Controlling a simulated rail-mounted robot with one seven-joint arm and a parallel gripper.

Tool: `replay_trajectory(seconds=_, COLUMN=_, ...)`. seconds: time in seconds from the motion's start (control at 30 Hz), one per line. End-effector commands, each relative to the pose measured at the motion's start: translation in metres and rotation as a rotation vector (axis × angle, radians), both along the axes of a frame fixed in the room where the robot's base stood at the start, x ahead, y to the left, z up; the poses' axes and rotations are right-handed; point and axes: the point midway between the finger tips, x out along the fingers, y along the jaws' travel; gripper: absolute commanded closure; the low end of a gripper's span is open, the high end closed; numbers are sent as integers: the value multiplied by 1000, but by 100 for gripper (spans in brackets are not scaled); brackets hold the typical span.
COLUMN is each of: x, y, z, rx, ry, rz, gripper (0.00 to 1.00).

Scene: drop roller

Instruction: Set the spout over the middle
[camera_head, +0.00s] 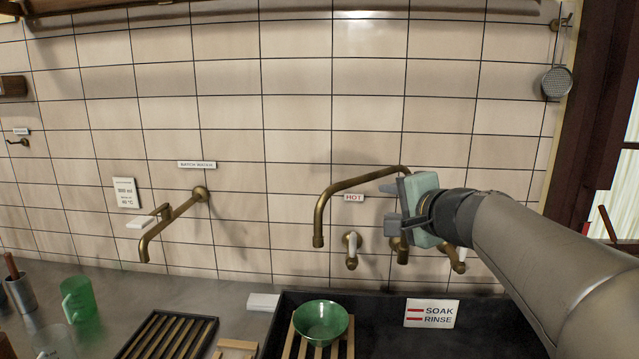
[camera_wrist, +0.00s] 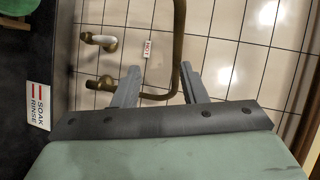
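The brass swivel spout (camera_head: 345,187) runs left from the tap at the wall, and its downturned mouth hangs toward the left part of the dark sink (camera_head: 385,340). My gripper (camera_head: 396,206) is at the spout's right end, by the tap body. In the wrist view, the two fingers of my gripper (camera_wrist: 158,70) stand apart, with the bent spout pipe (camera_wrist: 179,40) passing between them. The pipe is close to the right finger; I cannot tell if they touch. A green bowl (camera_head: 321,322) sits on wooden slats at the sink's left, roughly below the spout's mouth.
White-handled taps (camera_head: 351,250) flank the spout base. A SOAK/RINSE sign (camera_head: 432,313) stands at the sink. A second brass wall spout (camera_head: 170,225) is at left, above a slatted rack (camera_head: 165,336). A green mug (camera_head: 78,299) stands on the counter at far left.

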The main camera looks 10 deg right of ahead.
Motion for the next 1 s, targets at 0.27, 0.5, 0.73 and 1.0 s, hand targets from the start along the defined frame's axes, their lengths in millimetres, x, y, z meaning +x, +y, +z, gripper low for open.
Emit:
replay_trajectory(seconds=0.27, x=21, y=-16, z=22, rx=76, ry=-61, rz=-66, gripper=61)
replay_trajectory(seconds=0.5, x=67, y=-6, z=13, rx=75, ry=-58, rz=-62, gripper=61)
replay_trajectory(seconds=0.73, x=116, y=2, z=5, rx=76, ry=-59, rz=-64, gripper=61)
replay_trajectory(seconds=1.0, x=161, y=11, z=-4, rx=74, ry=-60, rz=-63, gripper=61)
